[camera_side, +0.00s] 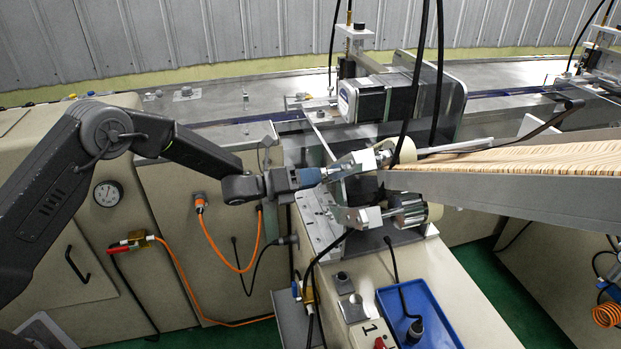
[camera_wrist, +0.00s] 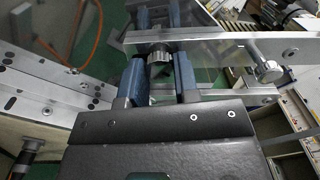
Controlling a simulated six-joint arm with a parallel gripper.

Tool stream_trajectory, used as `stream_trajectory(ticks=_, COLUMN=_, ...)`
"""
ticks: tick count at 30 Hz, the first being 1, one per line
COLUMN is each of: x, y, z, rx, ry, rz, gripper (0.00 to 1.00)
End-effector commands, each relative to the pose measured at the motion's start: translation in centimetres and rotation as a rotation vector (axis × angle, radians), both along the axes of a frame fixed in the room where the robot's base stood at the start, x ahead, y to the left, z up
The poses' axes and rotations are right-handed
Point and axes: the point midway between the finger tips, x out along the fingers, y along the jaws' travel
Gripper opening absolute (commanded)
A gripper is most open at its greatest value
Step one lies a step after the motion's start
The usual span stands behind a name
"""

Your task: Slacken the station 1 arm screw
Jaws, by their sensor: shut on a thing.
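My gripper (camera_side: 310,177) reaches in from the left in the side view, with its blue fingers at the near end of the silver station 1 arm (camera_side: 348,167). In the wrist view, the knurled metal head of the arm screw (camera_wrist: 159,58) sits between the two blue fingers, and my gripper is shut on it. The screw head lies against a flat metal bar (camera_wrist: 215,43) that crosses the view. In the side view the fingers hide the screw. The station's number 1 label (camera_side: 368,328) shows at the bottom.
A second knob (camera_wrist: 268,70) stands on the bar to the right. A motor (camera_side: 375,100) with hanging black cables is above and behind the arm. A blue tray (camera_side: 425,310) is below.

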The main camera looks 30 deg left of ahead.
Motion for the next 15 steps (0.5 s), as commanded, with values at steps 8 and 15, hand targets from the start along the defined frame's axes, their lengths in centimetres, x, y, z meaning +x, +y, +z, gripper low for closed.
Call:
stream_trajectory(ticks=8, x=0.00, y=0.04, z=0.00, rx=-0.139, ry=0.139, rz=0.000, gripper=0.05)
stream_trajectory(ticks=15, x=0.00, y=0.05, z=-0.01, rx=-0.299, ry=0.299, rz=0.000, gripper=0.05)
